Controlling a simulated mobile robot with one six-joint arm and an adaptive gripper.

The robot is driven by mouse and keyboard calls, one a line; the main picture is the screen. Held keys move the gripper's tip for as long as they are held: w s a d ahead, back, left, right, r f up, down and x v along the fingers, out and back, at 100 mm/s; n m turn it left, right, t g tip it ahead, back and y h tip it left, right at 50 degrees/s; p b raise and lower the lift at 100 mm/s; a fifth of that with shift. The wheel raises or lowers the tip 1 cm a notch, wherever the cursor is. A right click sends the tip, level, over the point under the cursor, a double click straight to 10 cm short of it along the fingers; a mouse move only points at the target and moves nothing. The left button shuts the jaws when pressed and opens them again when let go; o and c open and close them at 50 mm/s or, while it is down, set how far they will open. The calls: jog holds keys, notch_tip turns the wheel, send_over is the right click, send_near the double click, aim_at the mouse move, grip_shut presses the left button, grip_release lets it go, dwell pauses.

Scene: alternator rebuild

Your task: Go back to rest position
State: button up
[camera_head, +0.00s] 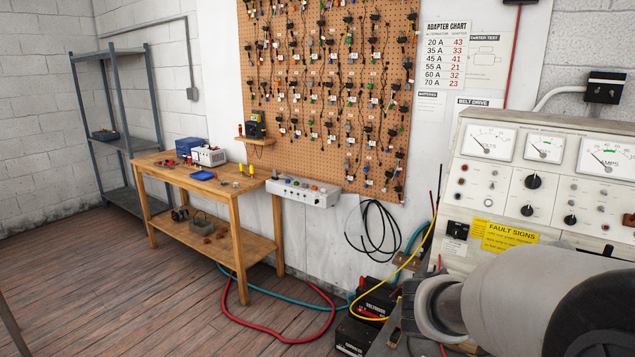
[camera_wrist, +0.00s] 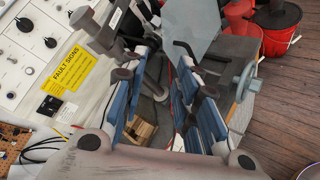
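My gripper (camera_wrist: 166,85) shows in the wrist view, with two dark fingers carrying blue pads. The fingers stand apart with a clear gap, and I see nothing held between them. The grey test bench panel (camera_wrist: 30,45) with the yellow fault signs label (camera_wrist: 72,68) is to the left of the fingers. In the head view my grey arm fills the lower right, in front of the test bench (camera_head: 520,185). My gripper's fingers cannot be made out there.
A wooden workbench (camera_head: 235,205) stands left of centre beside a metal shelf (camera_head: 110,120). Red hose (camera_head: 270,335), cables and black batteries (camera_head: 372,300) lie on the floor near the bench. Red buckets (camera_wrist: 278,30) stand at the wrist view's upper right. Left floor is mostly clear.

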jog(key=s+a+f+m+g+y, duration=0.2)
jog(key=s+a+m+y, duration=0.5)
jog(key=s, duration=0.6)
jog(key=s+a+f+m+t+y, duration=0.1)
jog(key=s+a+m+t+y, duration=0.2)
jog(key=a, duration=1.3)
jog(key=s+m+y, duration=0.2)
jog(key=s+y, duration=0.1)
jog(key=shift+s+f, duration=0.2)
jog(key=shift+s, duration=0.2)
